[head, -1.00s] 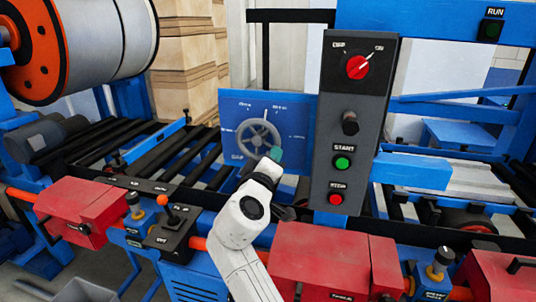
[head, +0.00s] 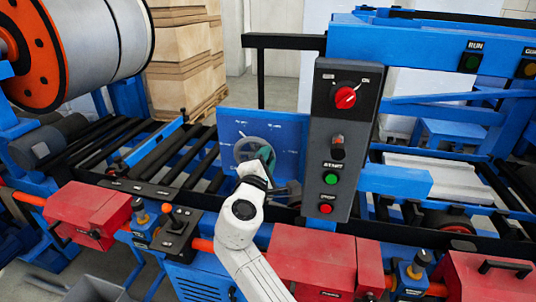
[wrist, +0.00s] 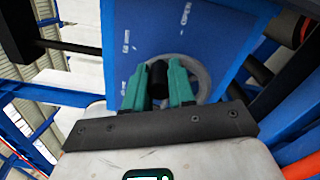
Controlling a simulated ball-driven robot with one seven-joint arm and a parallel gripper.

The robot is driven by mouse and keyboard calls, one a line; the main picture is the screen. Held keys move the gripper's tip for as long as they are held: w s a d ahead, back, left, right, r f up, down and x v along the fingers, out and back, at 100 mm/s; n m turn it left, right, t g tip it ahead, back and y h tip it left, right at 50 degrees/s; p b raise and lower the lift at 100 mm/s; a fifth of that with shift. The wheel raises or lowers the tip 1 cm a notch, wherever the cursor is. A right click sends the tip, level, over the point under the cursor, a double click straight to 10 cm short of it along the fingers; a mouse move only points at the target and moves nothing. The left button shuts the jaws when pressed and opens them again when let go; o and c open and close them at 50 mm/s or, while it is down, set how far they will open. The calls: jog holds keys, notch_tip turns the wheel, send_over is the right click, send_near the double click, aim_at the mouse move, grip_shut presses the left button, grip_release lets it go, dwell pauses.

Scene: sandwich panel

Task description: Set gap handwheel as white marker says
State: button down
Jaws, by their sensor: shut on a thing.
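The grey gap handwheel (head: 241,152) is mounted on a blue panel (head: 290,127) left of the dark control box. Its lower right is hidden behind my arm in the head view. In the wrist view the wheel's grey rim (wrist: 205,82) shows behind my gripper (wrist: 158,75). The green fingers are shut on the wheel's black handle knob (wrist: 157,72), one on each side. White lettering and small white ticks (wrist: 184,14) show on the panel; they are too small to read. I cannot tell which tick is the white marker.
The control box (head: 340,115) with a red switch (head: 345,97), green button (head: 331,179) and red button (head: 326,209) stands close right of the wheel. Red housings (head: 310,255) and a black lever box (head: 177,232) lie in front. Rollers run at left.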

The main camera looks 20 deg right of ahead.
aim_at(258, 142)
jog(key=shift+w+a+r+n+p, duration=0.3)
jog(key=shift+a+r+n, duration=0.15)
jog(key=shift+n, duration=1)
jog(key=shift+w+a+r+n+p, duration=0.15)
jog(key=shift+w+a+r+n, duration=0.2)
jog(key=shift+n, duration=1.15)
jog(key=shift+w+a+r+n+p, duration=0.3)
jog(key=shift+a+n, duration=0.2)
jog(key=shift+n, duration=0.95)
jog(key=c, duration=0.9)
grip_release()
jog(key=shift+c, duration=0.2)
jog(key=b+v, duration=0.2)
jog(key=v, duration=0.9)
jog(key=shift+d+f, duration=0.1)
